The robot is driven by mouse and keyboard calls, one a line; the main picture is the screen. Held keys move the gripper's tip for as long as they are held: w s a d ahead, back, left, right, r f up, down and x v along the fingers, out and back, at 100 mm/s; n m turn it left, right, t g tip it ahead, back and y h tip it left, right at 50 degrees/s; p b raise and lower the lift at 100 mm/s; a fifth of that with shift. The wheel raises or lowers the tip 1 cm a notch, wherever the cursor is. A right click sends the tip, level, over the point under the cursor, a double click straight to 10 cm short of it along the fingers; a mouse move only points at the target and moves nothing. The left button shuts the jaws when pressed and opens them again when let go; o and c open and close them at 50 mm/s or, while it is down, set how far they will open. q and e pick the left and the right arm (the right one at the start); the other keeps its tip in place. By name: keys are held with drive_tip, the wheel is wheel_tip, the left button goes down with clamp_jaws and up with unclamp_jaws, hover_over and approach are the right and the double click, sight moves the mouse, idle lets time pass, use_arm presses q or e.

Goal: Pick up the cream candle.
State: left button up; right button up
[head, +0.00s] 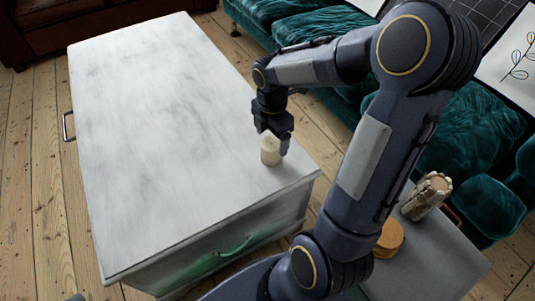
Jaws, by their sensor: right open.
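The cream candle (269,153) is a short, pale cylinder standing upright on the white-grey table top (170,120), near its right edge. My right gripper (275,143) is directly at the candle, pointing down from above. Its jaws are open, with one finger to the right of the candle and the other partly hidden near its top. I cannot tell whether a finger touches the candle. My left gripper is not in view.
A teal sofa (310,20) stands behind the table. A grey side table (440,265) at the lower right holds an orange-brown round object (389,238) and a ribbed holder (427,196). The rest of the white table top is bare.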

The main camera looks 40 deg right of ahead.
sight(271, 143)
drive_tip(key=f+b, duration=0.1)
drive_tip(key=f, duration=0.1)
drive_tip(key=f+b, duration=0.2)
drive_tip(key=f, duration=0.1)
drive_tip(key=shift+s+a+f, duration=0.1)
drive_tip(key=shift+a+f, duration=0.05)
drive_tip(key=shift+a, duration=0.05)
drive_tip(key=c, duration=1.2)
drive_tip(key=shift+o, duration=0.2)
